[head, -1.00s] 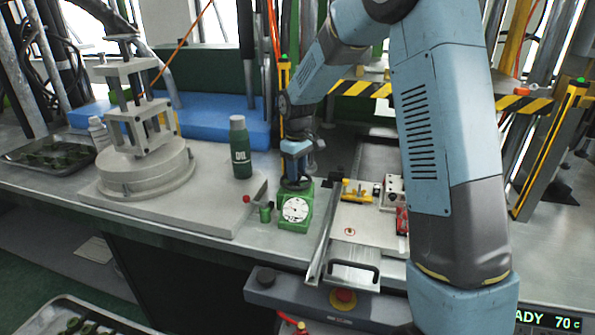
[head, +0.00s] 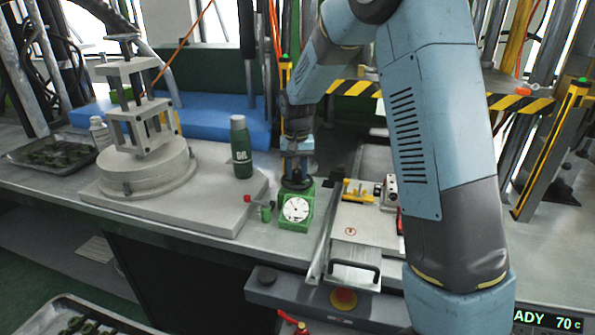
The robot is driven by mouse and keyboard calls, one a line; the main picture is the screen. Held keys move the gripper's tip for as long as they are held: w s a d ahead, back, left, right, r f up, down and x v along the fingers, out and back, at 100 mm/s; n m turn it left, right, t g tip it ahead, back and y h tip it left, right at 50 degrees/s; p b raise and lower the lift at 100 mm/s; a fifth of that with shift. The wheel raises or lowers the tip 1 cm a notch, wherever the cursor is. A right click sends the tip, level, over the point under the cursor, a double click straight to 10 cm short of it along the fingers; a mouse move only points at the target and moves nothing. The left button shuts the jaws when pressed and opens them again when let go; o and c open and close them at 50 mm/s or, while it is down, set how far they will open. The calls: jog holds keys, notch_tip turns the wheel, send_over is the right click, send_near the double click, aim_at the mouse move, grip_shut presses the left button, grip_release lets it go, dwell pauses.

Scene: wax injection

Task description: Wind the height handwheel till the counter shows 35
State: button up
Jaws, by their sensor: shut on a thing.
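The green height unit (head: 294,223) stands on the bench left of the slide plate. Its round white dial (head: 296,209) faces me; the reading is too small to make out. The dark height handwheel (head: 297,186) sits on top of the unit and is mostly hidden under my gripper. My gripper (head: 296,176) points straight down and is shut on the handwheel. Its fingertips are small and partly hidden in the dark of the wheel.
A green oil bottle (head: 240,147) stands behind left. The slide plate (head: 353,233) with yellow and red fittings lies close right. A red button (head: 343,297) is in front.

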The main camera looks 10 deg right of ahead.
aim_at(297, 171)
jog(key=shift+r+m, duration=0.1)
jog(key=shift+m, duration=0.6)
jog(key=o, duration=1)
jog(key=shift+o, duration=0.2)
notch_tip(297, 171, up, 14)
jog(key=shift+f, duration=0.2)
